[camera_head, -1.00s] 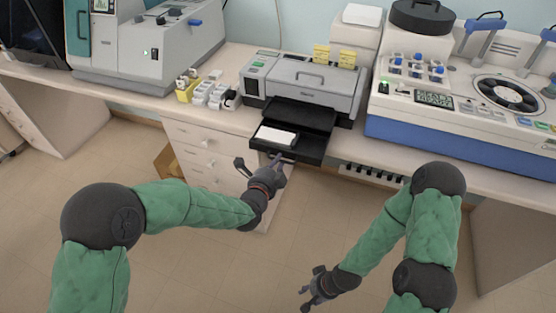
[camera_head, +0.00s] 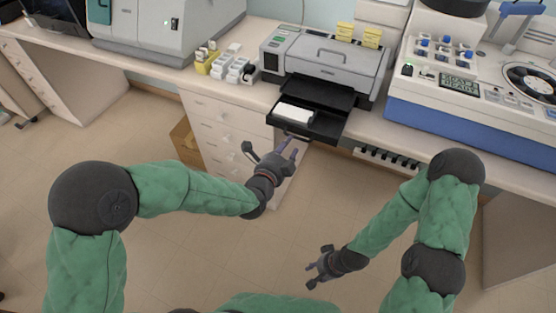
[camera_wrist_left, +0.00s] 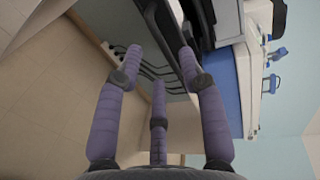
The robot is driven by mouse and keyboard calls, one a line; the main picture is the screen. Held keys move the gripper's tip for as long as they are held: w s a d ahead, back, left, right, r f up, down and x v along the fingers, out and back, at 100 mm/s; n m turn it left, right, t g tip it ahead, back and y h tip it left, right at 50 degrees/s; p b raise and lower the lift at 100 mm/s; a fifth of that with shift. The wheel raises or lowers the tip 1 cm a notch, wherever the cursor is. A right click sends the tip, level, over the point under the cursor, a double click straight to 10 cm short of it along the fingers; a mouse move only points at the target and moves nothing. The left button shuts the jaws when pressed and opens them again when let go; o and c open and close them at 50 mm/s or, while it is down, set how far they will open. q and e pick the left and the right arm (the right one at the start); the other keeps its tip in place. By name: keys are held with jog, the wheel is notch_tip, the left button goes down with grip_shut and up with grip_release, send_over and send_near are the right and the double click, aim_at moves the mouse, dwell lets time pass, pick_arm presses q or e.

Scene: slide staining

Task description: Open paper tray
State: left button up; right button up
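A grey printer (camera_head: 325,62) stands on the bench at the upper middle of the head view. Its black paper tray (camera_head: 322,125) sticks out at the front with a white paper stack (camera_head: 294,113) in it. My left gripper (camera_head: 271,146) is just in front of and below the tray's front edge, with its fingers spread and nothing between them. In the left wrist view its purple fingers (camera_wrist_left: 158,75) are apart, with one fingertip close to a dark edge. Whether it touches is unclear. My right gripper (camera_head: 316,266) hangs low over the floor, fingers apart and empty.
Small white and yellow containers (camera_head: 228,66) stand left of the printer. A white and blue machine (camera_head: 475,105) stands on its right. White drawers (camera_head: 225,130) are under the bench, and a brown box (camera_head: 187,142) sits on the floor. The floor in front is clear.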

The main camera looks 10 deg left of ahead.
pick_arm(q)
jog(key=v, duration=0.7)
jog(key=shift+s, duration=0.15)
dwell(0.3)
jog(key=s+a+f+n+g, duration=0.1)
jog(key=f+n+g, duration=0.1)
jog(key=f+n, duration=0.3)
jog(key=s+a+f+n+g+y, duration=0.1)
jog(key=s+f+n+g, duration=0.15)
jog(key=f, duration=0.55)
jog(key=a+f+n+g, duration=0.1)
jog(key=f+n+g, duration=0.25)
jog(key=f, duration=0.25)
jog(key=s+f+n+g, duration=0.6)
jog(key=s+f+n, duration=0.7)
jog(key=s+f, duration=0.1)
jog(key=shift+s+a+f, duration=0.35)
jog(key=shift+a+f, duration=0.15)
jog(key=shift+f, duration=0.25)
